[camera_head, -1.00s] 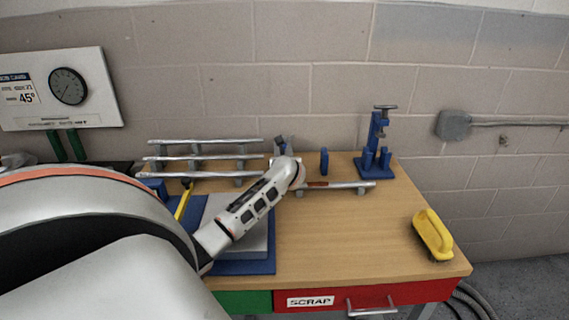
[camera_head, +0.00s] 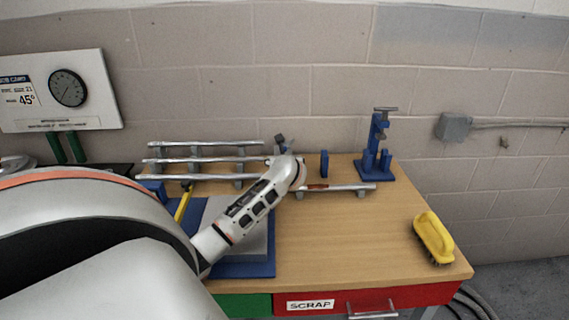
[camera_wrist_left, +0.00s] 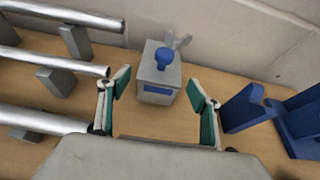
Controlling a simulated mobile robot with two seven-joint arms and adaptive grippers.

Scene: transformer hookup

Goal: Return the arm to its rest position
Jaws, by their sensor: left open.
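My left arm (camera_head: 240,215) reaches in from the left over the bench, its wrist above the back middle. In the head view its gripper is hidden behind the wrist. In the left wrist view my left gripper (camera_wrist_left: 158,92) is open, with its green-padded fingers spread and nothing between them. A grey block with a blue knob (camera_wrist_left: 158,85) stands on the bench beyond the fingertips, apart from them. My right gripper is not in view.
Metal rods on supports (camera_head: 205,160) lie at the back left. A blue stand (camera_head: 376,150) is at the back right, and a yellow brush (camera_head: 434,236) near the right edge. The wooden bench (camera_head: 350,240) is clear at front right. A gauge panel (camera_head: 60,90) hangs on the wall.

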